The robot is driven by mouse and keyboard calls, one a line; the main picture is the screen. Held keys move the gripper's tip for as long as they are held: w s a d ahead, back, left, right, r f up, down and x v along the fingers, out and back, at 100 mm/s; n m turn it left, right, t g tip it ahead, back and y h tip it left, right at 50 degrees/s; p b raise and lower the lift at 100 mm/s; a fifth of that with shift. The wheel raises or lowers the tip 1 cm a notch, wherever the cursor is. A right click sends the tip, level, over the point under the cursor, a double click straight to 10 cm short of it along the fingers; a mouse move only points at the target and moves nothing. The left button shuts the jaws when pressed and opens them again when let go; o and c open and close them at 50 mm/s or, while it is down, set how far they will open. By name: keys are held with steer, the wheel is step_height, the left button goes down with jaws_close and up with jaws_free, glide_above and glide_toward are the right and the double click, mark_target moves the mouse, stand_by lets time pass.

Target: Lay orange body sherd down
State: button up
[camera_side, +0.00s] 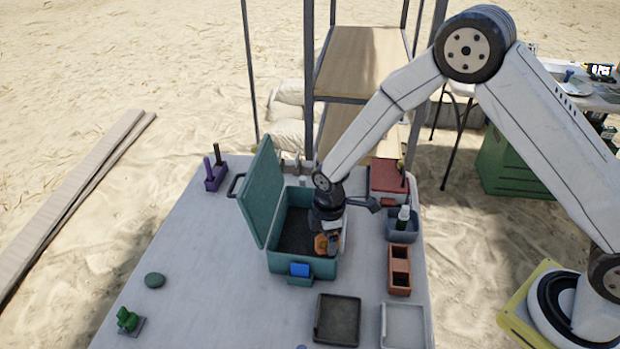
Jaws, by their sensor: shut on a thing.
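The orange body sherd (321,243) shows as a small orange piece at the tip of my gripper (331,244). My gripper is shut on it and points down into the open teal case (275,262), near the case's front right. The dark case floor (296,232) shows to the left of the sherd. I cannot tell whether the sherd touches the floor. The case lid (262,190) stands raised on the left. My wrist hides the right part of the case.
A blue latch (299,270) is on the case front. Right stand a brick-red two-compartment holder (399,280) and a blue-grey bin with a bottle (402,235). A dark tray (337,338) and pale tray (403,312) lie in front. The table's left middle (200,260) is clear.

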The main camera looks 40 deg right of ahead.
glide_above(305, 253)
steer(key=f, duration=0.6)
steer(key=shift+s+f, duration=0.1)
steer(key=shift+s, duration=0.15)
steer(key=shift+w+f, duration=0.25)
steer(key=shift+f, duration=1.55)
steer(key=shift+f, duration=0.15)
steer(key=o, duration=1)
steer(key=shift+c, duration=0.2)
step_height(305, 253, up, 12)
